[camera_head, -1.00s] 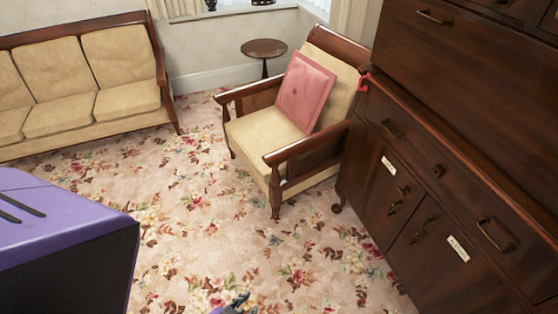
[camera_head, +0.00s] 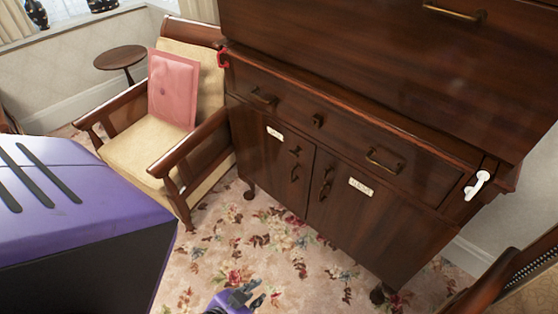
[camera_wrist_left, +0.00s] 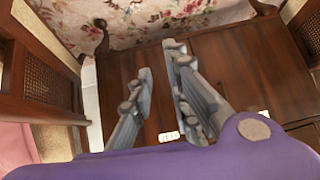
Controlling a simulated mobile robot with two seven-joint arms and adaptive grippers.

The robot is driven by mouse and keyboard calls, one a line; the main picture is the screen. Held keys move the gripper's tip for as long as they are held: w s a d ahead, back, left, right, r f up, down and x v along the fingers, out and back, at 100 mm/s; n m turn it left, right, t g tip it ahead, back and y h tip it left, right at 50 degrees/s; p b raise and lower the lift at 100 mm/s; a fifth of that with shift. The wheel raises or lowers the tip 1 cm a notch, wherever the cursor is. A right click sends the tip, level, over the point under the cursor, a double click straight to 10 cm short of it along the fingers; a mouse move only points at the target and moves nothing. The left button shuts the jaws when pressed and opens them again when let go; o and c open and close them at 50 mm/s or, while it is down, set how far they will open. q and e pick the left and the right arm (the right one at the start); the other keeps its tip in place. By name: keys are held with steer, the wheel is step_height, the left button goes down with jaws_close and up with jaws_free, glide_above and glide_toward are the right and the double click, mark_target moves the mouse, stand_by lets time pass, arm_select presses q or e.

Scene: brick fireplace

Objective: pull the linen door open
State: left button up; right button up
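A dark wooden cabinet (camera_head: 300,200) has two lower doors, both shut. The left door (camera_head: 268,165) and the right door (camera_head: 350,222) each carry a small white label, too small to read, so I cannot tell which is linen. The left door's handle (camera_head: 295,172) and the right door's handle (camera_head: 325,184) sit near the middle seam. My left gripper (camera_head: 250,293) is low in front of the cabinet, apart from the doors. In the left wrist view its fingers (camera_wrist_left: 160,62) are spread and empty, with the cabinet front behind them. My right gripper is not in view.
An armchair (camera_head: 135,150) with a pink cushion (camera_head: 173,88) stands close to the cabinet's left side. A round side table (camera_head: 120,57) is behind it. Part of a cane-panelled chair (camera_head: 520,280) shows at lower right. Floral carpet (camera_head: 290,265) before the cabinet is clear.

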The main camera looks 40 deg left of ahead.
arm_select(q)
steer(key=w+a+f+t+b, duration=0.1)
steer(key=w+a+f+b, duration=0.1)
steer(key=w+f+b, duration=0.3)
steer(key=w+a+f+t+b, duration=0.1)
steer(key=w+a+f+b, duration=0.2)
steer(key=w, duration=0.4)
steer(key=n+t+y+b, duration=0.2)
steer(key=t+b, duration=0.5)
steer(key=b, duration=0.6)
glide_toward(291, 178)
steer(key=w, duration=0.8)
steer(key=w+a+b, duration=0.1)
steer(key=w, duration=0.1)
steer(key=shift+w+a, duration=0.1)
steer(key=shift+w, duration=0.05)
jaws_close()
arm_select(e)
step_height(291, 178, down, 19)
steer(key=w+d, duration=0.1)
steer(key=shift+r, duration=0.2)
